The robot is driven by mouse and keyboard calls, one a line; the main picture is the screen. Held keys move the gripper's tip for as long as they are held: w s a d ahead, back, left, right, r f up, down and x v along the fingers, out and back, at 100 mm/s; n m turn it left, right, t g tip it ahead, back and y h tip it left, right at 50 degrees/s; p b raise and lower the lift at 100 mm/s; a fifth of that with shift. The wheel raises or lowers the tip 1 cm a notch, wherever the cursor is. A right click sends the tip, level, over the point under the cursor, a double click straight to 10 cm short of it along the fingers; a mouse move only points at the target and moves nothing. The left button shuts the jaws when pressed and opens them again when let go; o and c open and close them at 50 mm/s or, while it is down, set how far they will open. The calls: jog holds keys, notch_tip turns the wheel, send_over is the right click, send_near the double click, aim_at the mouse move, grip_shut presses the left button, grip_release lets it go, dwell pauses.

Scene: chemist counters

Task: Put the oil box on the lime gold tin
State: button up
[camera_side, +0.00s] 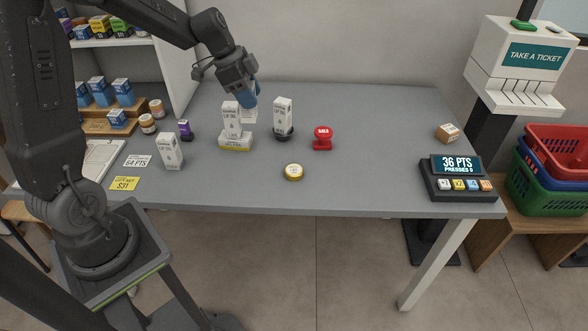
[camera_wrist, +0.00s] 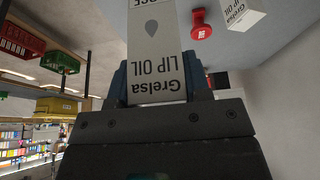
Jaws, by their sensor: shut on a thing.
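My gripper (camera_side: 248,98) has blue fingers and is above the back left-centre of the counter. It is shut on a white lip oil box (camera_side: 250,116), partly hidden behind another box in the side view. In the wrist view, the held box (camera_wrist: 157,65) reads "Grelsa LIP OIL" and sits between my fingers (camera_wrist: 160,82). A small round gold tin with a pale lid (camera_side: 293,171) lies on the counter near the front middle, apart from my gripper. Its lid lettering is too small to read. Nothing rests on it.
A third (camera_side: 170,151) stands front left. A red stamp-like object (camera_side: 322,138) is right of centre. The front right counter has free room before the points display (camera_side: 456,178).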

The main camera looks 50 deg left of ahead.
jog(key=shift+f, duration=0.45)
jog(key=shift+w+d+f, duration=0.9)
jog(key=shift+d+f, duration=0.8)
jog(key=shift+f, duration=0.15)
jog(key=shift+w+d+f, duration=0.95)
jog(key=shift+d+f, duration=0.75)
jog(key=shift+f, duration=0.2)
jog(key=shift+w+d+f, duration=0.9)
jog(key=shift+d+f, duration=0.8)
jog(key=shift+f, duration=0.15)
jog(key=shift+f, duration=0.2)
jog(key=o, duration=0.9)
